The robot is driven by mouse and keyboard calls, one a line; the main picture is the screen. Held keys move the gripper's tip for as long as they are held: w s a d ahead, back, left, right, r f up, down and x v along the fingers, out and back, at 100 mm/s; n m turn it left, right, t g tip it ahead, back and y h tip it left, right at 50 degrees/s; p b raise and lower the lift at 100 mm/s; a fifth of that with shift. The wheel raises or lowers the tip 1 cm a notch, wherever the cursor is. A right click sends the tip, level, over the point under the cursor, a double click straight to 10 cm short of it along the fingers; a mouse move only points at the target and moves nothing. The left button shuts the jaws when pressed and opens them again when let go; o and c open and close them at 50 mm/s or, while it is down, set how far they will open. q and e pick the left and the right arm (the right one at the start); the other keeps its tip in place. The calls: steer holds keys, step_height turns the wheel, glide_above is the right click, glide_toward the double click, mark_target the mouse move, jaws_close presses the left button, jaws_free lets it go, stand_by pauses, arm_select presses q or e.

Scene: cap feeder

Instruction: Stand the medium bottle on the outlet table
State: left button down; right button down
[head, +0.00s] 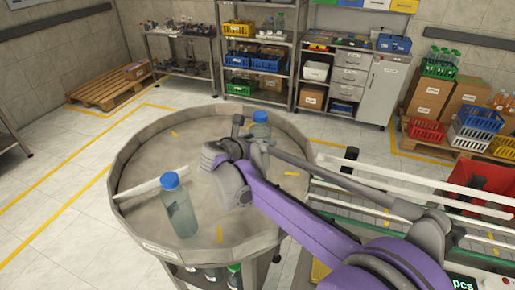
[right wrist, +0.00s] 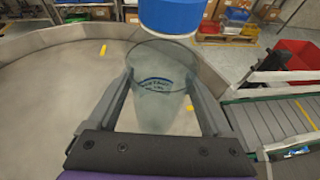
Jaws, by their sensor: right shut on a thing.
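The outlet table (head: 135,220) is a round, grey metal table with a raised rim. My right gripper (head: 258,140) is at its far right side, shut on the medium bottle (head: 261,129), a clear bottle with a blue cap. In the right wrist view, the medium bottle (right wrist: 162,90) is upright between the two fingers, with its cap above them. Its base is hidden, so I cannot tell whether it touches the tabletop. Another blue-capped bottle (head: 181,212) stands on the near left part of the table. My left gripper is not in view.
A pale guide bar (head: 150,188) crosses the table's left part, beside the standing bottle. A conveyor (right wrist: 272,125) with rails adjoins on the right. The table's middle left is bare. Bottles stand on a shelf (head: 205,277) underneath.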

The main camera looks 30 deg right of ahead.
steer(key=shift+f, duration=1.35)
jaws_free()
steer(key=shift+f, duration=0.1)
steer(key=v, duration=1.2)
steer(key=shift+b, duration=0.3)
